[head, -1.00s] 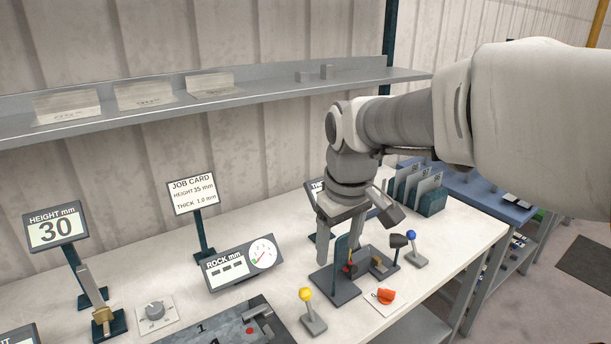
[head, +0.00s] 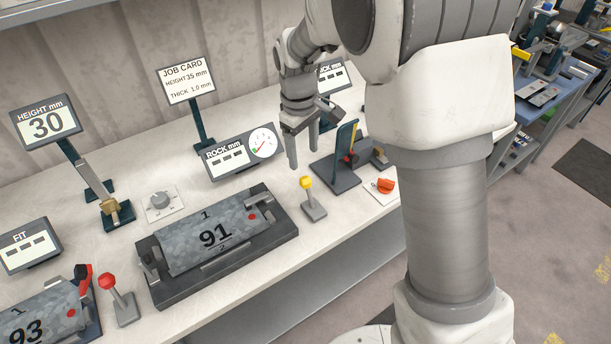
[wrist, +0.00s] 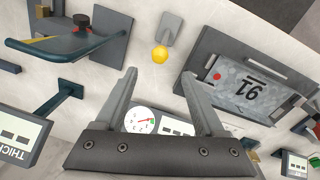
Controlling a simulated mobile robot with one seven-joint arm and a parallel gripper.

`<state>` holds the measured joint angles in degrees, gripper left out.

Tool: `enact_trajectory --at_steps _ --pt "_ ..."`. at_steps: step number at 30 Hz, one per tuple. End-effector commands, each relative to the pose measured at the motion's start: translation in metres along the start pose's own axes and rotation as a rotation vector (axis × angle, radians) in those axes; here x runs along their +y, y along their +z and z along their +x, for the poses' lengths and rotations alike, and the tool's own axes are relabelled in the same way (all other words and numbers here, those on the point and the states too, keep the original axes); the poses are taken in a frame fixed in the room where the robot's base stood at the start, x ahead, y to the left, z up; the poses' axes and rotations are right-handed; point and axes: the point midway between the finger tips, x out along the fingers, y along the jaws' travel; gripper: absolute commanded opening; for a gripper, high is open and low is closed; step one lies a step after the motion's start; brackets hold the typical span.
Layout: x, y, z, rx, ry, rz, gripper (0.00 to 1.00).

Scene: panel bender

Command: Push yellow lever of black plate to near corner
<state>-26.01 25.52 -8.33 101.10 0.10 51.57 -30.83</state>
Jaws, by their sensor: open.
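The yellow lever (head: 306,183) has a round yellow knob on a short stem and a grey base (head: 313,206). It stands to the right of the black plate (head: 284,226), apart from it, and leans slightly. The plate carries a grey panel marked 91 (head: 190,247). My gripper (head: 303,152) is open and empty, fingers pointing down, just behind the knob. In the wrist view the yellow knob (wrist: 160,54) shows just beyond the gap between my open fingertips (wrist: 160,75), not touching them; the black plate (wrist: 252,47) lies to the right.
A dark stand with a green upright (head: 346,142) is close on the right of my gripper. The ROCK gauge (head: 243,152) stands to its left. An orange knob (head: 385,186) and a red lever (head: 107,282) are also on the bench.

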Motion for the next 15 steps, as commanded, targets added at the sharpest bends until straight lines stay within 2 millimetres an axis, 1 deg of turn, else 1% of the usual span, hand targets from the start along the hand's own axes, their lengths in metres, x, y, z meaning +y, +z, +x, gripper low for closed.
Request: enact_trajectory --at_steps 1,3,9,12,15 --pt "-0.001 0.001 0.012 -0.005 -0.002 0.000 0.71" --pt "-0.001 0.001 0.028 -0.004 -0.003 0.001 0.71" --pt "-0.001 0.001 0.067 -0.003 -0.002 0.001 0.71" --pt "0.000 0.001 0.081 -0.002 -0.002 0.001 0.71" --pt "0.000 0.000 0.090 -0.001 -0.001 0.001 0.71"
